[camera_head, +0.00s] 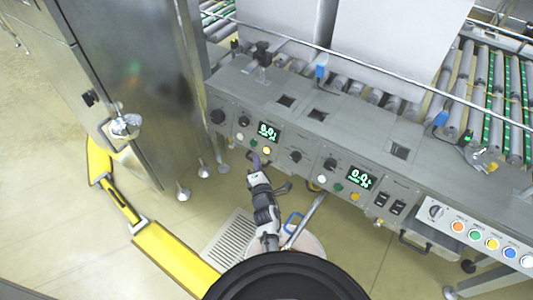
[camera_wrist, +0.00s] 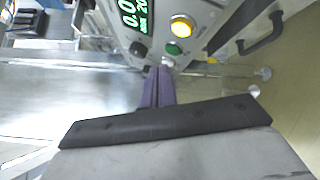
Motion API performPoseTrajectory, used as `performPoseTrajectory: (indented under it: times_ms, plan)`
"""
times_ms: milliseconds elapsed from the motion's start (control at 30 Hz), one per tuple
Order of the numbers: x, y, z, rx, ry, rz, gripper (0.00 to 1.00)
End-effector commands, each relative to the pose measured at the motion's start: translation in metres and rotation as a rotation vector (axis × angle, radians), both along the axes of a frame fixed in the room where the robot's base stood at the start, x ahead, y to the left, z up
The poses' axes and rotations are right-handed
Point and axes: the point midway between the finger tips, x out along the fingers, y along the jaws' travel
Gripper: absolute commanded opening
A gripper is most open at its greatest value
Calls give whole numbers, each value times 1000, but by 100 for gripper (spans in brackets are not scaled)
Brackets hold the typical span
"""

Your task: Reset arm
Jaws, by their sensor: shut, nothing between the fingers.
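My gripper (camera_head: 255,160) reaches up in the head view to the front of the grey control panel (camera_head: 310,147), just below the left display (camera_head: 268,131). Its purple fingers also show in the wrist view (camera_wrist: 158,73), shut together with nothing between them. Their tips are close to a pale button (camera_wrist: 168,62), below a green button (camera_wrist: 173,48) and a lit yellow button (camera_wrist: 181,27). I cannot tell whether the tips touch the panel. My gripper's dark palm edge covers the lower part of the wrist view.
A tall metal cabinet (camera_head: 125,65) stands on the left. A yellow floor barrier (camera_head: 175,262) lies at lower left. A roller conveyor (camera_head: 487,90) runs behind the panel. Coloured buttons (camera_head: 475,235) sit at the right on a separate box. A black handle (camera_wrist: 262,36) juts out beside the panel.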

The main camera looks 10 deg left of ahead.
Motion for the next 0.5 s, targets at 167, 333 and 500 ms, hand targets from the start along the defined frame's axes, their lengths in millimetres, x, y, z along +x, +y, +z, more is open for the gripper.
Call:
performPoseTrajectory:
  times_ms: [167,333,500]
  plan:
    - [-10,4,2,2,1,0,0]
    - [-11,4,4,2,1,0,0]
    - [-10,4,4,2,1,1,0]
